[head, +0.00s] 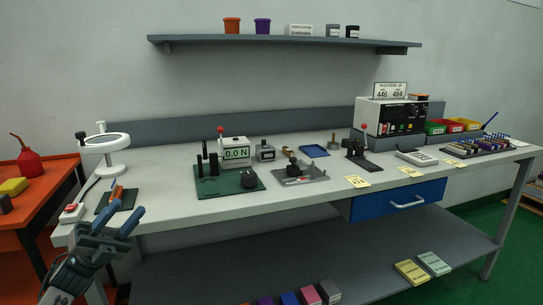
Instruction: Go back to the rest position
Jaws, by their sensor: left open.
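My left gripper (118,223) is in the lower left of the head view, in front of the workbench (220,205) near its left front corner. Its jaws are open and I see nothing between them. It appears just in front of a small dark green mat (103,207) with an orange-handled tool (117,193) on it. My right gripper does not show.
The bench holds a magnifier lamp (104,142), a force gauge stand on a green plate (228,182), a grey fixture (302,178) and a white instrument (390,115). A blue drawer (398,200) sits below. An orange cart (45,205) stands left. A shelf (280,41) hangs above.

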